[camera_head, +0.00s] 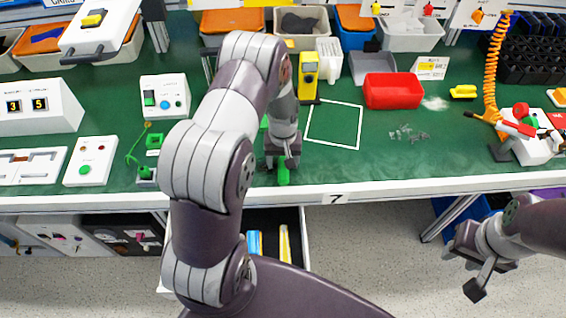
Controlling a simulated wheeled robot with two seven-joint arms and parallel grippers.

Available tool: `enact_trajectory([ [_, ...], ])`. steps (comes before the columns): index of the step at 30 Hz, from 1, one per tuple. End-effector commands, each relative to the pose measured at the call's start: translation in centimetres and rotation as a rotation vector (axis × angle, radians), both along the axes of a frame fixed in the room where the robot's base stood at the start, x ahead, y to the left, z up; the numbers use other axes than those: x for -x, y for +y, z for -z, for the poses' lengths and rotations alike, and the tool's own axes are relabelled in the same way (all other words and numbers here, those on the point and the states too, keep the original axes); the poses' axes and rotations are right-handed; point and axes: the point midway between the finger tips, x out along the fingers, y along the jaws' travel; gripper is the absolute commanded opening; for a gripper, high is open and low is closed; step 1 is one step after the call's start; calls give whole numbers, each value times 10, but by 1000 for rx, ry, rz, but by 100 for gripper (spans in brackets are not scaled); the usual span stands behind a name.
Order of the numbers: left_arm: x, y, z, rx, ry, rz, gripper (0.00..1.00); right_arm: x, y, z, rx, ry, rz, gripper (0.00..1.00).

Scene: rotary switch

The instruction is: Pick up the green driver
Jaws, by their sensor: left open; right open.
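The green driver (283,173) is on the green bench top near the front edge, with only part of its green body showing. My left gripper (282,160) points down over it from above, its open fingers on either side of the green part. I cannot tell whether the fingers touch it. My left arm hides the area just left and behind. A bit of green also shows beside the arm, and I cannot tell what it belongs to. My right gripper (465,270) is open and empty, in front of the bench at the lower right.
A yellow device (308,78) stands behind the gripper. A white square outline (348,145) and a red bin (393,91) are to the right. A box with a green button (88,161) and a switch box (165,98) are to the left. An open drawer (304,250) is below.

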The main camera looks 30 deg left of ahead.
Motion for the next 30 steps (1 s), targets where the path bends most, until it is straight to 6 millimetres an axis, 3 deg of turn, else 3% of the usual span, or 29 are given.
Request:
enact_trajectory([
  [5, 0, 0, 0, 0, -1, 0, 61, 0, 0, 0, 0, 0, 0, 40],
  [9, 0, 0, 0, 0, -1, 0, 15, 0, 0, 0, 0, 0, 0, 40],
  [11, 0, 0, 0, 0, -1, 0, 0, 0, 0, 0, 0, 0, 0, 40],
  [21, -1, 0, -5, -1, -4, 0, 0, 0, 0, 1, 0, 0, 0, 40],
  [29, -1, -1, -44, -1, -6, 1, 0, 0, 0, 5, 0, 0, 0, 40],
  [30, 4, -10, -48, 0, -2, 5, 0, 0, 0, 6, 0, 0, 0, 40],
])
